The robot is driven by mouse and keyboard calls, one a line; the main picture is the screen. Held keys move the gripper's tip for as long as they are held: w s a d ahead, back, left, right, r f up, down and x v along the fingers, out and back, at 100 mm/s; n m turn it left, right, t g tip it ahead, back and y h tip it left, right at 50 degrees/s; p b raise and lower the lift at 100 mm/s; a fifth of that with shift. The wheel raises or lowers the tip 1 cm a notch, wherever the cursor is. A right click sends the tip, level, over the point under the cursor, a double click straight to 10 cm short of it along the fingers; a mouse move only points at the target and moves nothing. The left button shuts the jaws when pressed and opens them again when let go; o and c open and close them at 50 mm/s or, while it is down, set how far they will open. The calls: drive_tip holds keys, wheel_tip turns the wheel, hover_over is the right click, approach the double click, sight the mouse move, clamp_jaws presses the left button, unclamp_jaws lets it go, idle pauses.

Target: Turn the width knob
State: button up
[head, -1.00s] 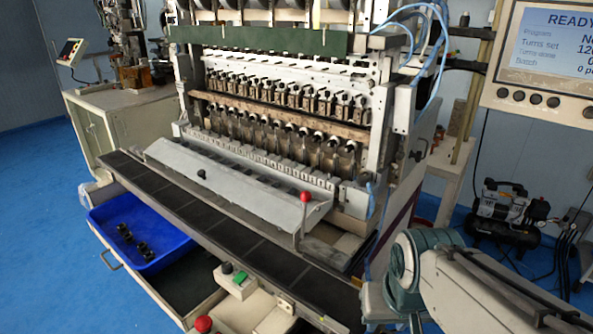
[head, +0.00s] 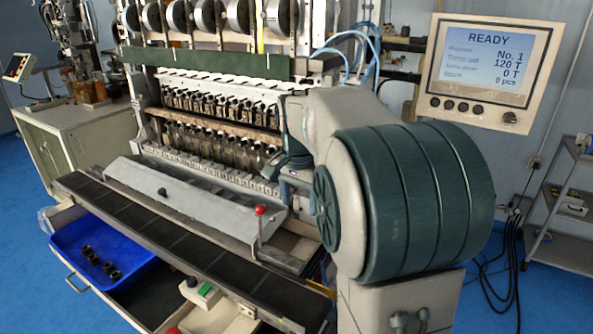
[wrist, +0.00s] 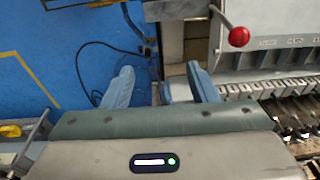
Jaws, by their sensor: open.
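No knob in view is labelled as the width knob, so I cannot tell which one it is. A dark round knob (head: 510,117) sits at the lower right of the display panel. A small black knob (head: 162,191) stands on the grey sloping cover of the coil winder. My gripper (wrist: 159,76) is open and empty in the wrist view, its two blue fingers pointing away over the machine's edge and floor. In the head view it shows partly (head: 290,185), beside the winder's right end. My arm hides the machine's right side there.
A red-ball lever (head: 259,210) rises at the cover's right end and also shows near my fingers in the wrist view (wrist: 239,37). The display panel (head: 488,70) hangs at the upper right. A blue bin (head: 65,240) lies in the open drawer. Shelves stand far right.

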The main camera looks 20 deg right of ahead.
drive_tip(key=w+d+r+m+g+h+p, duration=0.1)
drive_tip(key=w+d+r+m+h+p, duration=0.15)
drive_tip(key=w+m, duration=0.4)
drive_tip(key=w+d+r+m+g+h+p, duration=0.1)
drive_tip(key=w+d+r+m+p, duration=0.15)
drive_tip(key=w, duration=0.65)
drive_tip(key=x, duration=0.4)
drive_tip(key=p+x, duration=0.1)
drive_tip(key=x, duration=0.3)
drive_tip(key=p+x, duration=0.1)
drive_tip(key=x, duration=0.4)
drive_tip(key=shift+w+d, duration=0.15)
drive_tip(key=shift+w, duration=0.15)
drive_tip(key=shift+r, duration=0.1)
drive_tip(key=c, duration=1)
